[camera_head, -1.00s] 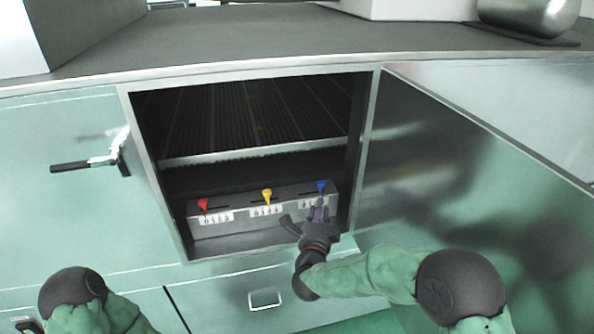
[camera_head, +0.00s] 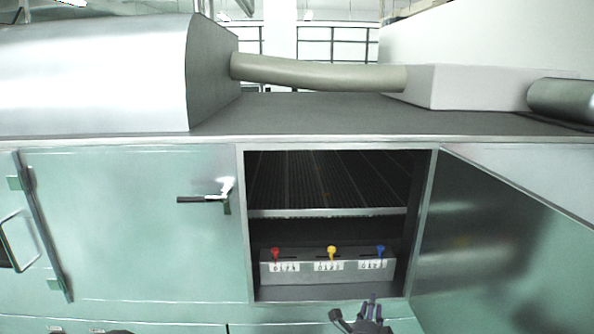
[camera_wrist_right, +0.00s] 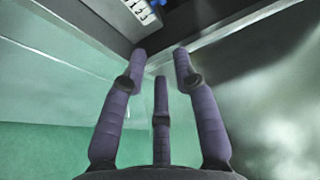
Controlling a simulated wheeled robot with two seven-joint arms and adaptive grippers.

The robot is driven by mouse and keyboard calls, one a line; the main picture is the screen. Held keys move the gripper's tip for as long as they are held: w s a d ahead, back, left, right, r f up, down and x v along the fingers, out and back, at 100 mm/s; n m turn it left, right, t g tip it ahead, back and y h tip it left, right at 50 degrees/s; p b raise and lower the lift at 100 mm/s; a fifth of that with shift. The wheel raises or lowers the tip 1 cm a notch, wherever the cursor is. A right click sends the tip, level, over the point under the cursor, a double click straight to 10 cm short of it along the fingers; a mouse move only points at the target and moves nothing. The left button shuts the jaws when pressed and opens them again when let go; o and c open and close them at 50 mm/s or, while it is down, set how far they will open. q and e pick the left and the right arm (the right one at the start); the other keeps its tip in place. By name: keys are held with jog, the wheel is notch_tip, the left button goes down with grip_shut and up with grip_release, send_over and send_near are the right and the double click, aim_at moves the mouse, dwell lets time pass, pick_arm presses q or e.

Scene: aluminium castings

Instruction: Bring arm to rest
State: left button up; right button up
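My right gripper (camera_head: 361,311) shows at the bottom edge of the head view, low in front of an open cabinet. In the right wrist view its three purple fingers (camera_wrist_right: 160,62) are spread apart with nothing between them. Most of my right arm is out of the head view. My left gripper is not in view.
In the open cabinet (camera_head: 242,230) stands a grey box (camera_head: 305,272) with red (camera_head: 276,253), yellow (camera_head: 332,252) and blue (camera_head: 380,250) knobs. The cabinet door (camera_head: 500,250) stands open at right. A black-handled latch (camera_head: 205,199) sticks out at left. The counter (camera_head: 300,115) lies above.

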jog(key=s+a+f+n+g+y+p, duration=0.15)
jog(key=f+n, duration=0.25)
jog(key=f, duration=0.4)
jog(key=s+a+f+n+g+y, duration=0.1)
jog(key=s+f+n+g+y, duration=0.2)
jog(key=f, duration=0.4)
jog(key=s+a+f+n+g+y, duration=0.2)
jog(key=f+n+g, duration=0.15)
jog(key=f, duration=0.45)
jog(key=s+a+f+n+g+y+p, duration=0.1)
jog(key=s+f+n+g, duration=0.3)
jog(key=s, duration=0.8)
jog(key=s+a+f+n+g+y+p, duration=0.1)
jog(key=s+a+f+n+g, duration=0.3)
jog(key=s+f, duration=0.4)
jog(key=s+n+y, duration=0.1)
jog(key=s, duration=0.3)
jog(key=shift+s+f+g+y, duration=0.3)
jog(key=shift+s+f+y, duration=0.05)
